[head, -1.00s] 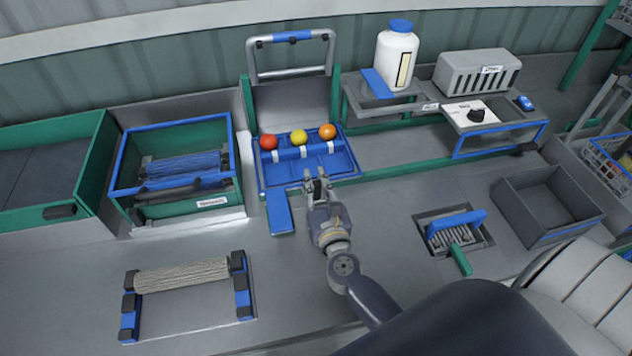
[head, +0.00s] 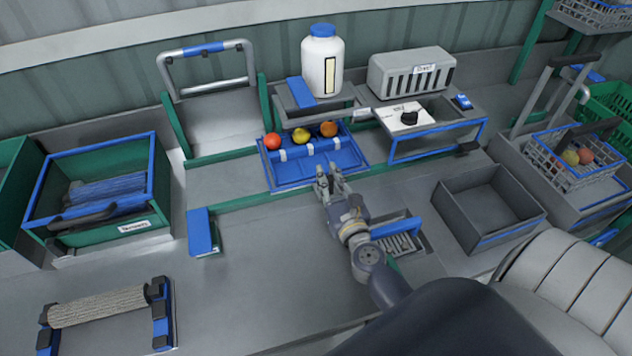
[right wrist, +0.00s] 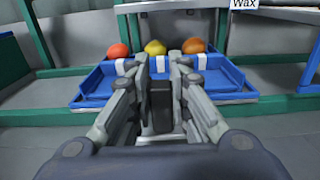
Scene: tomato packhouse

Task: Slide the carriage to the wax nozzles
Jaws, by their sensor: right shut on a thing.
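The blue carriage (head: 284,179) holds a red (head: 271,141), a yellow (head: 301,136) and an orange tomato (head: 328,129) in a row at its back. It sits at the front of the grey wax stand (head: 345,96), which carries a white bottle (head: 322,62). The tomatoes are just below the stand's shelf edge; I cannot make out the nozzles. My right gripper (head: 329,172) is shut on the carriage's dark handle (right wrist: 161,102), at the tray's front edge. The right wrist view shows the tray (right wrist: 92,86) beyond the fingers. My left gripper is not in view.
Green rails (head: 235,199) run along the carriage's path. A blue-topped block (head: 203,231) stands left at the front rail. The silver-handled frame (head: 207,70) is back left. A dial unit (head: 409,118), brush pad (head: 398,242) and grey bin (head: 488,212) lie to the right.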

